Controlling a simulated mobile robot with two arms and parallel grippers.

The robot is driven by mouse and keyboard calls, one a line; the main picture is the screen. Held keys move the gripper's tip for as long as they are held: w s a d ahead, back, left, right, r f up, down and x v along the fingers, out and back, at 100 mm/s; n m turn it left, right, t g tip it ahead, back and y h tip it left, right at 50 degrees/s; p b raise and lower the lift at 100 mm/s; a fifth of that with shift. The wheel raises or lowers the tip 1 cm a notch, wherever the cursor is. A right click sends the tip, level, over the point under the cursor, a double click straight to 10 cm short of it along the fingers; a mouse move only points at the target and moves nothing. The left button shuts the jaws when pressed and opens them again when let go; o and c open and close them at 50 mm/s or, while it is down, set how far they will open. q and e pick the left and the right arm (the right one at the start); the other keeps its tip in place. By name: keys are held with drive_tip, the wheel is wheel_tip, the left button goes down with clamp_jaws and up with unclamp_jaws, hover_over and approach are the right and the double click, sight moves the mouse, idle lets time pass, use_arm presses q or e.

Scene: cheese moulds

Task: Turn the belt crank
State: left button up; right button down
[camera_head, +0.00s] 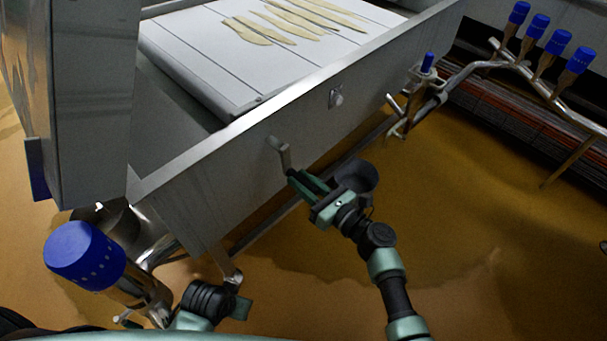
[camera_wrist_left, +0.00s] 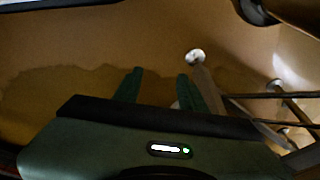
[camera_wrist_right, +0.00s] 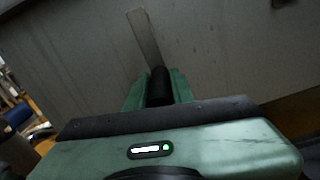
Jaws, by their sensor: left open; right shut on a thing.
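The belt crank (camera_head: 281,152) is a grey metal arm on the side wall of the conveyor, tilted in the head view. In the right wrist view the flat crank arm (camera_wrist_right: 143,35) runs up from a dark cylindrical handle (camera_wrist_right: 159,88). My right gripper (camera_head: 297,178) is shut on this handle; its green fingers (camera_wrist_right: 158,80) lie on both sides of it. My left gripper (camera_wrist_left: 158,76) is open and empty in the left wrist view, over the floor. In the head view it is low at the left, its fingers not clearly seen.
The conveyor side wall (camera_head: 240,158) runs diagonally, with flat pale pieces (camera_head: 285,25) on the belt (camera_head: 190,58). A blue-capped post (camera_head: 85,255) stands close to my left arm. Pipes with blue caps (camera_head: 537,28) are at the right. The brown floor (camera_head: 450,200) is open.

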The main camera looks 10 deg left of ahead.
use_arm(q)
drive_tip(key=shift+s+f, duration=0.1)
drive_tip(key=shift+f, duration=0.5)
use_arm(e)
drive_tip(key=shift+s+a+f+m, duration=0.1)
drive_tip(key=shift+s+m, duration=0.05)
drive_tip(key=shift+m, duration=0.15)
drive_tip(key=c, duration=1.2)
unclamp_jaws()
drive_tip(key=shift+s+d, duration=0.2)
drive_tip(key=shift+d, duration=0.1)
use_arm(q)
drive_tip(key=f, duration=0.1)
drive_tip(key=s+f+p, duration=0.1)
drive_tip(key=f, duration=0.1)
use_arm(e)
drive_tip(key=v, duration=0.7)
